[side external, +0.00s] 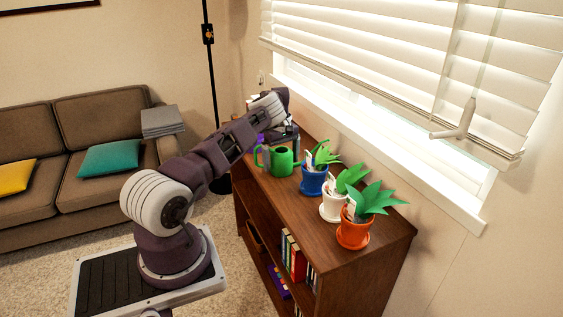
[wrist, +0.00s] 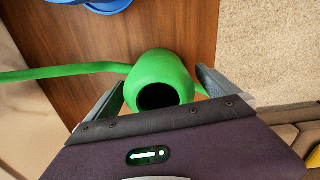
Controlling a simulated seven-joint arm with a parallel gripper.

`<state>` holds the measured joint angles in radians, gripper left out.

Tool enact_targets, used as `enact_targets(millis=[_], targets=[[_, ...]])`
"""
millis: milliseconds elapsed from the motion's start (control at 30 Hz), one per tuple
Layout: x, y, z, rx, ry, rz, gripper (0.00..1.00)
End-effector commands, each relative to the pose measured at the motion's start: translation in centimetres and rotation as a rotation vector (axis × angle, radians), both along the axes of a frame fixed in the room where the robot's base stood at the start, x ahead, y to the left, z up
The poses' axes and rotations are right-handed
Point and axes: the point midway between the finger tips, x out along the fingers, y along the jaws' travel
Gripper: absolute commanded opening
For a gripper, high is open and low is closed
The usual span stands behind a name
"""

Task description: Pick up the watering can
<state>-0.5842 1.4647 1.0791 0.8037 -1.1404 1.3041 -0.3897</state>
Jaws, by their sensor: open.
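The green watering can (side external: 281,162) stands upright on top of the wooden bookcase, left of the blue pot. In the wrist view the can (wrist: 160,68) shows its round body and dark top opening, with its long spout running to the left. My gripper (wrist: 162,84) is open, with one finger on each side of the can's body. I cannot tell whether either finger touches it. In the side view my gripper (side external: 284,139) is just above and behind the can. The can's handle is mostly hidden by the right finger in the wrist view.
A blue pot (side external: 314,181), a white pot (side external: 332,207) and an orange pot (side external: 352,234), each with a green plant, line the bookcase top (side external: 300,215) to the right of the can. The window sill (side external: 400,163) and blinds rise behind. A sofa (side external: 60,165) stands at left.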

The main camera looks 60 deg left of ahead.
Motion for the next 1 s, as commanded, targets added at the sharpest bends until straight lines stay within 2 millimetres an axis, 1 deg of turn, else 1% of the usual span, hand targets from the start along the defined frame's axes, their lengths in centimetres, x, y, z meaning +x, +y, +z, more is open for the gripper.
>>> enact_targets(millis=[67, 233, 367, 400, 467, 500, 567, 600, 700, 900, 967, 1000], targets=[[0.0, 0.0, -0.4, 0.001, 0.001, -0.001, 0.99], [0.0, 0.0, -0.4, 0.001, -0.001, -0.002, 0.99], [0.1, 0.0, -0.3, 0.001, -0.001, -0.002, 0.73], [0.1, 0.0, -0.3, 0.001, -0.001, -0.002, 0.66], [0.1, 0.0, -0.3, 0.001, -0.001, -0.002, 0.54], [0.1, 0.0, -0.3, 0.001, -0.001, -0.002, 0.46], [0.1, 0.0, -0.3, 0.001, -0.001, -0.002, 0.34], [0.1, 0.0, -0.3, 0.001, -0.001, -0.002, 0.26], [0.1, 0.0, -0.2, 0.001, -0.002, -0.002, 0.09], [0.1, 0.0, -0.1, 0.002, -0.002, -0.002, 0.09], [0.2, 0.1, 0.6, 0.003, -0.005, -0.002, 0.09], [0.2, 0.1, 1.3, 0.004, -0.006, -0.002, 0.09]])
